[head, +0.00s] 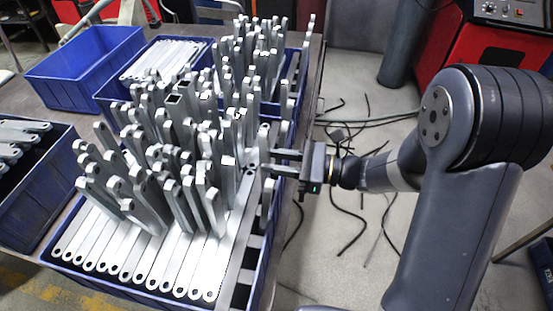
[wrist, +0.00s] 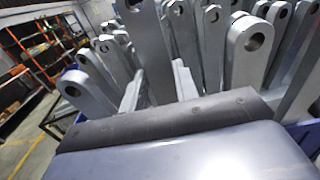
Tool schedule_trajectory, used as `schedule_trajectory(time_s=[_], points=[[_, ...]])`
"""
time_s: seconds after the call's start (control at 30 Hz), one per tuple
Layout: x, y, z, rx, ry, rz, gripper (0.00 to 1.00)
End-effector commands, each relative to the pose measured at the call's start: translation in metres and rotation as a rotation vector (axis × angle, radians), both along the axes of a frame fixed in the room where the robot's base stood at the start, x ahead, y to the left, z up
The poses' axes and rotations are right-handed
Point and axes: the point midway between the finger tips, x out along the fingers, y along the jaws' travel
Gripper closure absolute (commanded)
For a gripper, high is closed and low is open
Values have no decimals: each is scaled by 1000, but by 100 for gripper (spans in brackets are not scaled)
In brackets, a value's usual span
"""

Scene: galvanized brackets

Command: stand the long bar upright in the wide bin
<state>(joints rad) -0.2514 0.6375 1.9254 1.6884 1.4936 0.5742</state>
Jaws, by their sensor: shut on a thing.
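The wide bin (head: 262,262) is the large blue one in front. Many grey bars with holed ends stand upright or leaning in it, above a layer of flat bars. My gripper (head: 270,163) reaches in from the right at the bin's right side. It is shut on a long bar (head: 264,140), which looks upright among the others. Its lower end is hidden, so I cannot tell whether it touches the bottom. In the wrist view a bar (wrist: 152,45) rises straight ahead between the fingers (wrist: 158,88), with other bars close around.
Standing bars (head: 145,190) crowd the bin's middle and left. A blue bin with flat bars (head: 160,60) and an empty-looking blue bin (head: 80,72) are behind, and another bin (head: 35,190) is at left. Cables (head: 350,225) lie on the floor at right.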

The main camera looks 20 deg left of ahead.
Motion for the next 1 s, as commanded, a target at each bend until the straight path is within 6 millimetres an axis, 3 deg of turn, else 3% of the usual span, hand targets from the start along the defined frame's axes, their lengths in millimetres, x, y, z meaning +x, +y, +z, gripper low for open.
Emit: schedule_trajectory(time_s=[0.23,0.27,0.57,0.83,1.0], points=[[0,0,1,2,-1,0,100],[0,0,0,2,-1,0,70],[0,0,0,1,-1,0,46],[0,-1,-1,-1,0,-1,46],[3,-16,-2,0,-1,-4,46]])
